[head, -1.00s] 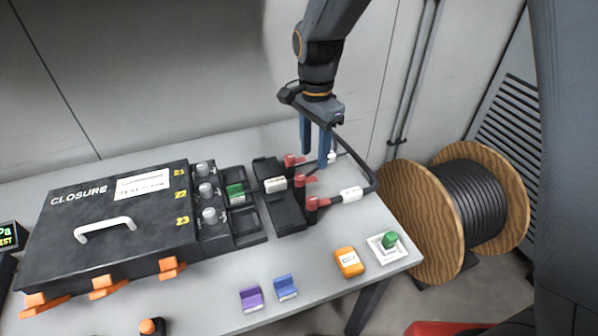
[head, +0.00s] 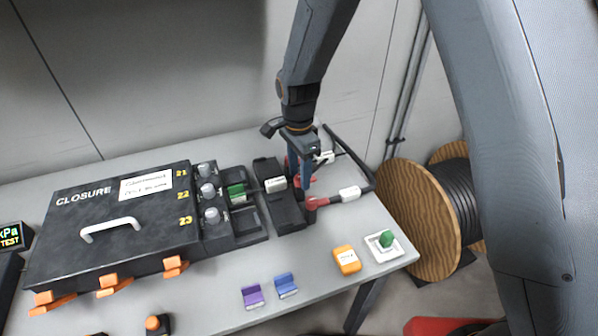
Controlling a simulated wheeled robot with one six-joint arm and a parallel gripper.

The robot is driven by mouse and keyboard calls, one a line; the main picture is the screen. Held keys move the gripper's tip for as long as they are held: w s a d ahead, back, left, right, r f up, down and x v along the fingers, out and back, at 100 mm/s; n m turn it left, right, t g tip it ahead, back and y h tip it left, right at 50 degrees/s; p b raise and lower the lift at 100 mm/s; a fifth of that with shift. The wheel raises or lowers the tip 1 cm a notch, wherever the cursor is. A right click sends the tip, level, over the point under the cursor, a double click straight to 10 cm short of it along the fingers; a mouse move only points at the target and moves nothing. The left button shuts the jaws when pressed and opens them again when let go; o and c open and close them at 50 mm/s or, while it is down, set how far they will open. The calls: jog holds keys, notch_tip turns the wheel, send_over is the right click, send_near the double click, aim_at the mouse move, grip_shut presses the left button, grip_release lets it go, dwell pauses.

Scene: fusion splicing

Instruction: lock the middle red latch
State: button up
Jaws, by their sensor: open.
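The red latches stand in a row along the right side of the black block (head: 285,210). The front red latch (head: 312,202) is in clear view beside the block. The middle red latch (head: 312,180) shows only in part behind my fingers, so I cannot tell its position. The far red latch is mostly hidden by my gripper. My gripper (head: 299,178) points down with its blue fingers apart, low over the middle latch. I cannot tell whether a finger touches the latch.
Black cables with white tags, one tag (head: 349,193) at the front, lead right from the latches. The closure case (head: 110,230) fills the left of the table. An orange block (head: 346,260), a white tray with a green piece (head: 383,250), and blue and purple clips lie in front.

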grip_shut()
